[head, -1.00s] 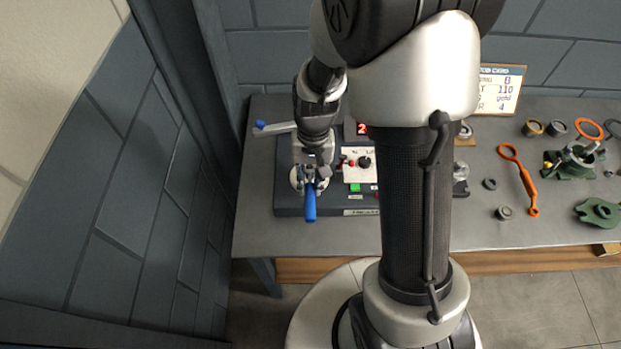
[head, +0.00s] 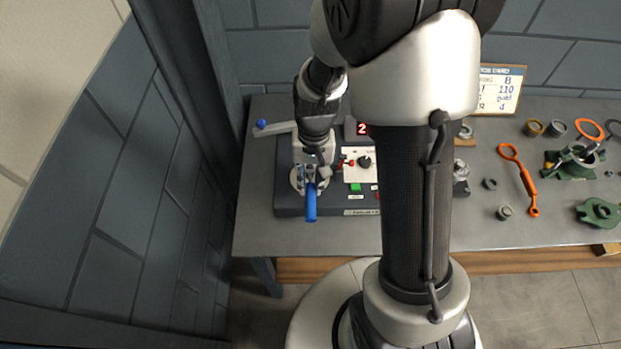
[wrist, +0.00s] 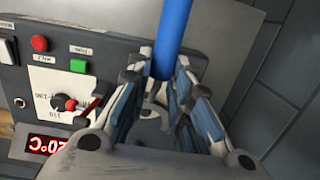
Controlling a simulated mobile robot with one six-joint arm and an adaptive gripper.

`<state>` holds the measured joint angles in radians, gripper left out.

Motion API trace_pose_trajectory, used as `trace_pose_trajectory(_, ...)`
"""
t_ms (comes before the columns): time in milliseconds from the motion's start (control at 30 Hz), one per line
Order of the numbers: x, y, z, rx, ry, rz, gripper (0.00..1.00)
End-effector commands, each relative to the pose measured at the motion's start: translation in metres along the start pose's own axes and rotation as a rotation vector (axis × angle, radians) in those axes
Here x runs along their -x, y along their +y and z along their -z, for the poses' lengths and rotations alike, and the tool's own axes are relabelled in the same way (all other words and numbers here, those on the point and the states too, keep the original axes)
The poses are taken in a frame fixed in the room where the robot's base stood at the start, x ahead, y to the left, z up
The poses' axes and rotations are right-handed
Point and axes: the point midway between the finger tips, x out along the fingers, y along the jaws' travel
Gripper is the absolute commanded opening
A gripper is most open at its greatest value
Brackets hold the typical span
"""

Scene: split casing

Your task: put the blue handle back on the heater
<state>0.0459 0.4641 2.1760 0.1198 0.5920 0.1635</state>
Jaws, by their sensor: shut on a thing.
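The blue handle (head: 310,203) is in my gripper (head: 312,180) in the head view, pointing toward the table's front edge. In the wrist view the blue handle (wrist: 172,40) stands between the two fingers of my gripper (wrist: 165,75), which is shut on it. The heater (head: 345,205) is a dark box with a light control panel (head: 357,162), and my gripper is over its left part. The wrist view shows the heater's panel (wrist: 62,92) with a dial, buttons and a red display. I cannot tell whether the handle's inner end touches the heater; the gripper hides it.
A grey lever with a blue knob (head: 261,124) reaches out at the heater's back left. To the right lie an orange wrench (head: 519,180), green castings (head: 598,211) and several small rings. A sign (head: 499,89) stands at the back. A dark wall is close on the left.

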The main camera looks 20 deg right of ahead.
Motion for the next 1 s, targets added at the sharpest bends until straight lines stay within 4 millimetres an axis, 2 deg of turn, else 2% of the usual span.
trace_pose_trajectory(333,-0.002,0.000,0.001,0.000,0.001,0.000,0.00)
trace_pose_trajectory(1000,-0.027,0.001,0.003,0.000,0.001,0.000,0.00)
